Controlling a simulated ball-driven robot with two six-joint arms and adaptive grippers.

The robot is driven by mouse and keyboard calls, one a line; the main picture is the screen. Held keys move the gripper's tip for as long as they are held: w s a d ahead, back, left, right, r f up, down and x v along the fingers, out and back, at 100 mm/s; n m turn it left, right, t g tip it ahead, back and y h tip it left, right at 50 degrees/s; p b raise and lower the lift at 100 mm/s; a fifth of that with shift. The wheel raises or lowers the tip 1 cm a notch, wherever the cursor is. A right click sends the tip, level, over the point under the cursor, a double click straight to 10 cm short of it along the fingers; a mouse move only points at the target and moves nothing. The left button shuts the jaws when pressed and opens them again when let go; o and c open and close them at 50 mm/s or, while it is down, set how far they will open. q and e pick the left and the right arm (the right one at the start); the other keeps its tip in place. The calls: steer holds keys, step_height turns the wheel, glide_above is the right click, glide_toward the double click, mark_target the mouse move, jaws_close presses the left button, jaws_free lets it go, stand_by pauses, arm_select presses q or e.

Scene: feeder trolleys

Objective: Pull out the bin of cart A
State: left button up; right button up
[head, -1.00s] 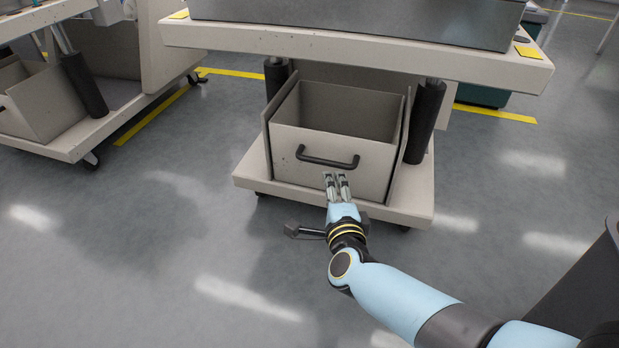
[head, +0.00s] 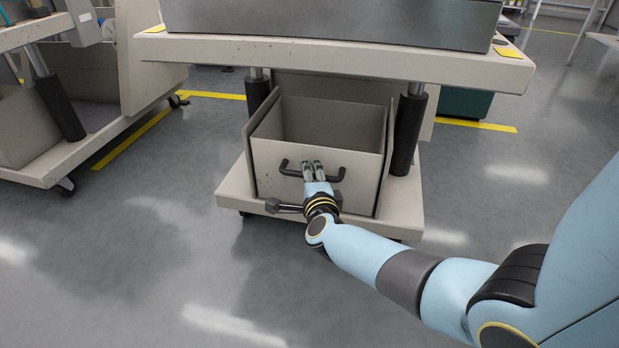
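The bin (head: 313,185) is an open-topped beige box on the lower deck of the cart in the middle; no label shows which cart this is. A dark bar handle (head: 337,174) is fixed across its front face. My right gripper (head: 313,166) is at the middle of the handle, its two fingers side by side and overlapping the bar in the picture. The fingers hide part of the bar, and I cannot tell whether they grip it. The bin sits between the cart's side panels. My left gripper is not in view.
The cart has a lower deck (head: 237,192), dark posts (head: 408,134) beside the bin and a worktop (head: 330,56) above it. Another cart (head: 30,172) stands at left. A dark green container (head: 465,103) is behind at right. The floor in front is largely clear.

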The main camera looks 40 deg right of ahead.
steer(key=shift+c, duration=0.2)
jaws_close()
stand_by(0.3)
